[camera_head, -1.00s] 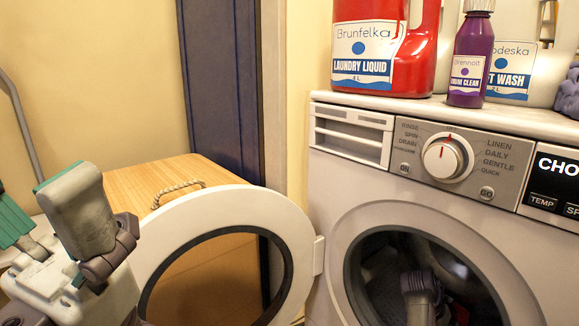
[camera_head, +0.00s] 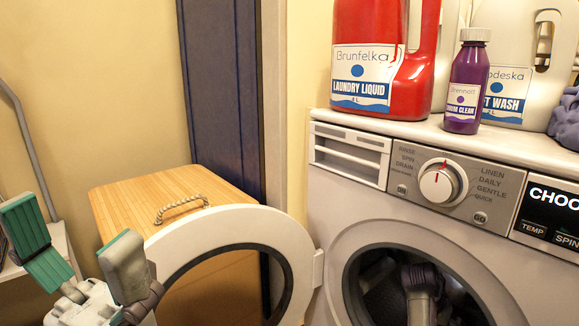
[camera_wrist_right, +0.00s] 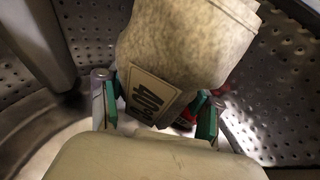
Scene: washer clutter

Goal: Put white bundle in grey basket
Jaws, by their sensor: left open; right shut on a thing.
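The white bundle (camera_wrist_right: 190,45) is an off-white, speckled cloth roll with a printed tag reading 40. In the right wrist view it is between the green-padded fingers of my right gripper (camera_wrist_right: 157,112), which is shut on it inside the washer's metal drum. In the head view my right gripper shows only dimly, through the round opening, and the bundle cannot be made out there. My left gripper (camera_head: 80,264) is open and empty at the lower left, in front of the wooden box and left of the open washer door. No grey basket shows in either view.
The white washer door (camera_head: 222,222) stands open to the left of the washer (camera_head: 330,190). A wooden box (camera_head: 150,195) with a rope handle is behind it. A red laundry jug (camera_head: 385,50), purple bottle (camera_head: 465,85), white jug (camera_head: 520,60) and grey-purple cloth (camera_head: 567,120) are on top.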

